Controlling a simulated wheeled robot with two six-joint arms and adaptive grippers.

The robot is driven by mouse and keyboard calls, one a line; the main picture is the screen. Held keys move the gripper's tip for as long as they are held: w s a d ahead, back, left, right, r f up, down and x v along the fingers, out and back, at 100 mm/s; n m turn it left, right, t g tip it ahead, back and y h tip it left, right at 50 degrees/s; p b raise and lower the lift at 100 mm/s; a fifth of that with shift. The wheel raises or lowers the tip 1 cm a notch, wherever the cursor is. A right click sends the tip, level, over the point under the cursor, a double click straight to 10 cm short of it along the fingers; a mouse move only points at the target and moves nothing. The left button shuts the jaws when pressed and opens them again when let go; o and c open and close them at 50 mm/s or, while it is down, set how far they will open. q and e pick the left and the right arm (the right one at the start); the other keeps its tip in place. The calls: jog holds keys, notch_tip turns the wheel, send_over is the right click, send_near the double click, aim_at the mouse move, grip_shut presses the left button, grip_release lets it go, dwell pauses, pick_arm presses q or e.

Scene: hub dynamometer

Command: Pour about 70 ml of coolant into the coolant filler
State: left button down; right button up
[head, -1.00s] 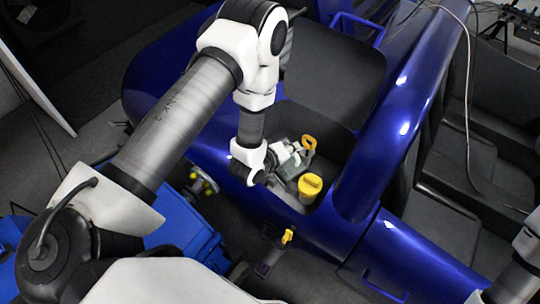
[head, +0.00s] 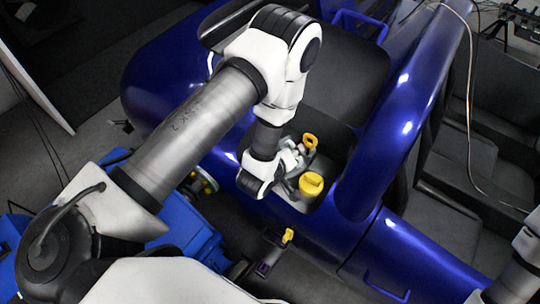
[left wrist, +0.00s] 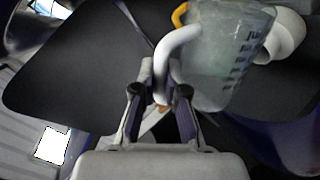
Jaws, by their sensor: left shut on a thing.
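In the left wrist view my left gripper (left wrist: 160,105) is shut on the pale handle (left wrist: 176,48) of a translucent measuring jug (left wrist: 215,60) with dark graduation marks. The jug looks tilted in that view; I cannot tell its liquid level. In the head view my left gripper (head: 290,158) is beside a yellow cap (head: 311,184) and an orange ring-shaped part (head: 310,140) in the blue machine's recess. The arm and gripper hide most of the jug there. I cannot tell which part is the coolant filler. My right gripper is out of view.
A blue body panel (head: 392,130) rises close to the right of the yellow cap. A black seat-like surface (head: 335,75) lies behind the gripper. A smaller yellow handle (head: 288,235) stands below the recess. A white rounded part (left wrist: 284,35) shows beside the jug.

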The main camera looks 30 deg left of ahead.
aim_at(301, 161)
pick_arm(q)
jog(key=shift+s+d+f+m+y+b, duration=0.15)
jog(key=shift+d+f+m+y+b, duration=0.15)
jog(key=shift+d+f, duration=0.25)
jog(key=shift+d+r+t, duration=0.15)
jog(key=shift+d+t, duration=0.05)
jog(key=shift+t, duration=0.1)
jog(key=shift+s+d+f+m+b, duration=0.1)
jog(key=shift+d+f+m+b, duration=0.15)
jog(key=shift+f+b, duration=0.35)
jog(key=shift+s+f+m+y, duration=0.1)
jog(key=shift+m+y, duration=0.15)
jog(key=shift+y, duration=0.05)
jog(key=shift+t+y, duration=0.3)
jog(key=shift+t, duration=0.1)
jog(key=shift+r, duration=0.2)
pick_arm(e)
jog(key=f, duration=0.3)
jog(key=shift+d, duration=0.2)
pick_arm(q)
jog(key=shift+d, duration=0.1)
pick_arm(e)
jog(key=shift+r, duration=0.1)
pick_arm(q)
jog(key=shift+f, duration=0.1)
